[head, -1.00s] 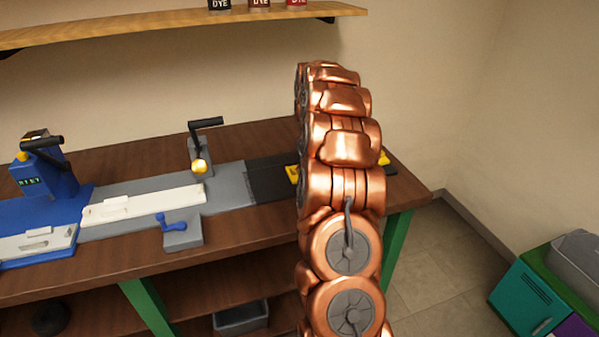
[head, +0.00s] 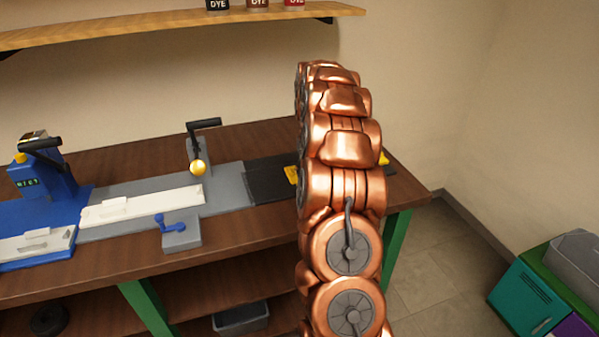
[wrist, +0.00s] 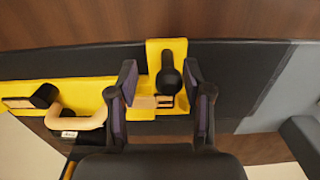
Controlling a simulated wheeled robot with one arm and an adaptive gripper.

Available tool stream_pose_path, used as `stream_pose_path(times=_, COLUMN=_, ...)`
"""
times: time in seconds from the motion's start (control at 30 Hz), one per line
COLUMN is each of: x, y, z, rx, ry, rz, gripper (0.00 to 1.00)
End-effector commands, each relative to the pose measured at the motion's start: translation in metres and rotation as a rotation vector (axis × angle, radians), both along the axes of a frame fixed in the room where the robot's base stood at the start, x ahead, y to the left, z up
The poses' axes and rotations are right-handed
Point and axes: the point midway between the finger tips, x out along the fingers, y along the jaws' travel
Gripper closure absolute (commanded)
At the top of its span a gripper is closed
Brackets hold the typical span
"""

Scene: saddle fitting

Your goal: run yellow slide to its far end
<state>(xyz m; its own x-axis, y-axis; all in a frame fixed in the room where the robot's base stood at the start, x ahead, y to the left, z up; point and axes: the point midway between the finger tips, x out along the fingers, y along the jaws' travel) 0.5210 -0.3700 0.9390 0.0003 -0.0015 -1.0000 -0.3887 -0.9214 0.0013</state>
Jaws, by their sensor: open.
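The yellow slide (wrist: 165,53) lies on a dark track (wrist: 225,60) in the wrist view, with an upright black knob (wrist: 170,82) on it. My gripper (wrist: 162,88) is open, with one finger on each side of the knob and a visible gap to both. More yellow parts (wrist: 80,95) with a tan curved handle (wrist: 88,118) lie to the left. In the head view my arm hides the gripper and most of the slide; only a yellow edge (head: 291,175) shows on the dark track (head: 265,182).

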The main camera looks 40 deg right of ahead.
Motion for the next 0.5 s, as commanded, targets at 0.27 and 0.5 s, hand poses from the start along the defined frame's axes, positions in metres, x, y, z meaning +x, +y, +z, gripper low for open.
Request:
stream_pose_path(times=0.27, x=0.0, y=0.0, z=0.016, rx=0.001, ry=0.0, rz=-0.001, gripper=0.5)
stream_pose_path(times=0.5, x=0.0, y=0.0, z=0.031, rx=0.001, ry=0.0, rz=-0.001, gripper=0.5)
